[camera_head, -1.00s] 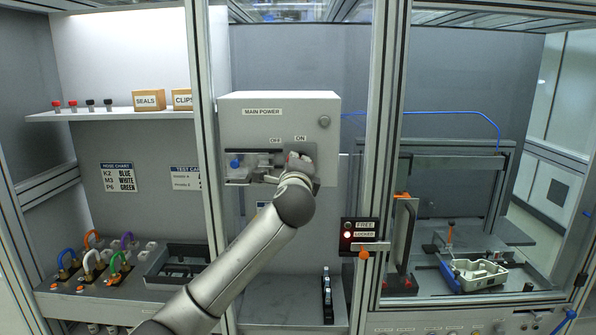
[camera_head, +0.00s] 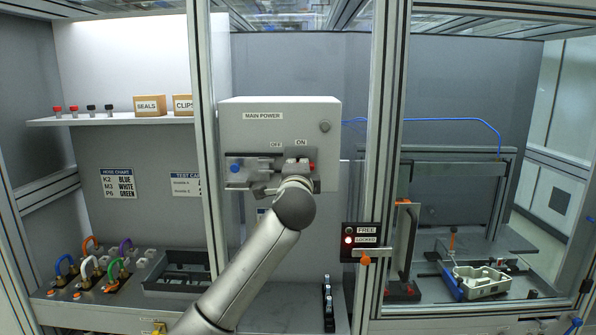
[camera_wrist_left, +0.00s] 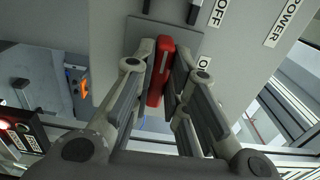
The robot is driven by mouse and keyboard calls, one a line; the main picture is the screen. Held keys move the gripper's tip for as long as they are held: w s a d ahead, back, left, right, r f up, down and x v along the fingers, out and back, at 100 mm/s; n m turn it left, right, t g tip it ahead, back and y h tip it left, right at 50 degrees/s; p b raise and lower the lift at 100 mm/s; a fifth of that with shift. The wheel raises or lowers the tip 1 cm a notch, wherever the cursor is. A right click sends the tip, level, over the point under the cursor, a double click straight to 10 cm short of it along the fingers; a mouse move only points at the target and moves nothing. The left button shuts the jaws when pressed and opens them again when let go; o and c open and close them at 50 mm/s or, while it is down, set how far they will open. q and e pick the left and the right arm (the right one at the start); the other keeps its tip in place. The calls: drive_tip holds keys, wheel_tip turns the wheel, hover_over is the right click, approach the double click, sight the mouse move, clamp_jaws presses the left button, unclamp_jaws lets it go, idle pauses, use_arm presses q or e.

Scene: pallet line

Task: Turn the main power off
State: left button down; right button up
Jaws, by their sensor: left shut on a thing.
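The grey main power box (camera_head: 235,125) hangs on the back wall, with OFF and ON labels above its switch slot. A red switch handle (camera_wrist_left: 155,88) stands between the fingers of my left gripper (camera_wrist_left: 162,72) in the left wrist view, level with the partly hidden ON label and away from OFF. My left gripper is shut on this handle. In the head view, my left gripper (camera_head: 284,171) is in front of the box's lower right, and a bit of red shows just right of it. A blue knob (camera_head: 235,165) sits at the slot's left end. My right gripper is out of view.
A frame post (camera_head: 203,190) stands just left of the box and another (camera_head: 383,130) to its right. A panel (camera_head: 361,236) with FREE and LOCKED labels shows a red light beside LOCKED. Coloured hose handles (camera_head: 90,265) stand at lower left.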

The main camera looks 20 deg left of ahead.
use_arm(q)
drive_tip(key=shift+f, duration=0.1)
drive_tip(key=c, duration=1.4)
unclamp_jaws()
drive_tip(key=shift+c, duration=0.2)
drive_tip(key=v, duration=1.2)
